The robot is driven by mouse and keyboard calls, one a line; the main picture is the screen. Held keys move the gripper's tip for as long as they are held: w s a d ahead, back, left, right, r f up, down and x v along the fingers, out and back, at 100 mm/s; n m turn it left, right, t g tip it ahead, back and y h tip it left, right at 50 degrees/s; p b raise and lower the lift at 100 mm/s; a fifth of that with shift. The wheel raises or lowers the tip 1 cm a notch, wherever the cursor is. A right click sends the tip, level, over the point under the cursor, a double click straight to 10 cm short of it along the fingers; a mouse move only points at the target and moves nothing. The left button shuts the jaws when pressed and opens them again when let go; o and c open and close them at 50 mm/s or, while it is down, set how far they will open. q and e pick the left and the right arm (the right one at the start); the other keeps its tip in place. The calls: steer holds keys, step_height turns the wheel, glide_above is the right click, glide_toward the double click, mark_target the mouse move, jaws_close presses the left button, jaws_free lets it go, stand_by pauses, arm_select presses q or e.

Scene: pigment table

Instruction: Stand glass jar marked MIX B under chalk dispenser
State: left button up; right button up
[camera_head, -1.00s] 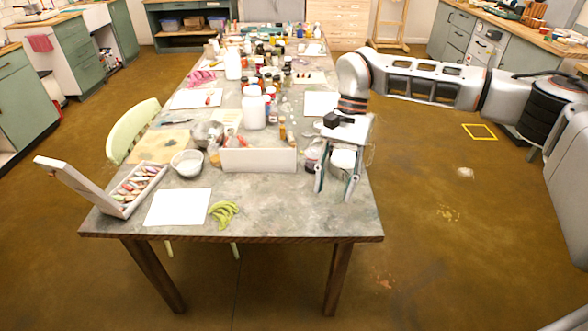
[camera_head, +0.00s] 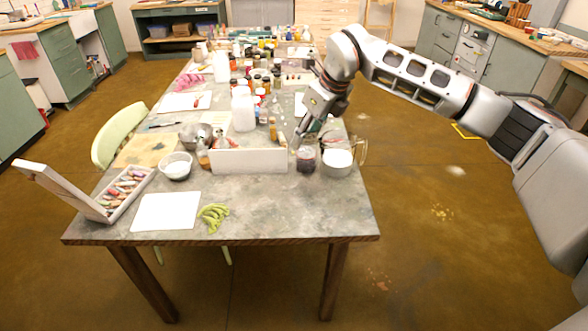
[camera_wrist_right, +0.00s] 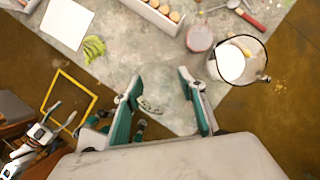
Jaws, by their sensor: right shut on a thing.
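My right gripper (camera_head: 305,134) is above the right side of the table in the head view. In the right wrist view its teal fingers (camera_wrist_right: 162,105) are shut on a clear glass jar (camera_wrist_right: 154,88) with dark lettering, too small to read. The jar is hard to make out in the head view. I cannot pick out the chalk dispenser with certainty.
A glass jug with white contents (camera_head: 337,161) and a dark red jar (camera_head: 306,160) stand near the gripper. A long white box (camera_head: 248,160) is left of them. The table's front right (camera_head: 310,210) is clear.

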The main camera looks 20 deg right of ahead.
steer(key=shift+w+d+r+m, duration=0.15)
steer(key=shift+w+m, duration=0.15)
steer(key=shift+m, duration=0.2)
steer(key=shift+w+d+f, duration=0.1)
steer(key=shift+f, duration=0.1)
step_height(320, 180, down, 20)
steer(key=shift+r+b, duration=0.2)
steer(key=shift+b, duration=0.25)
steer(key=shift+m, duration=0.3)
steer(key=shift+f, duration=0.15)
steer(key=o, duration=1.3)
steer(key=shift+c, duration=0.2)
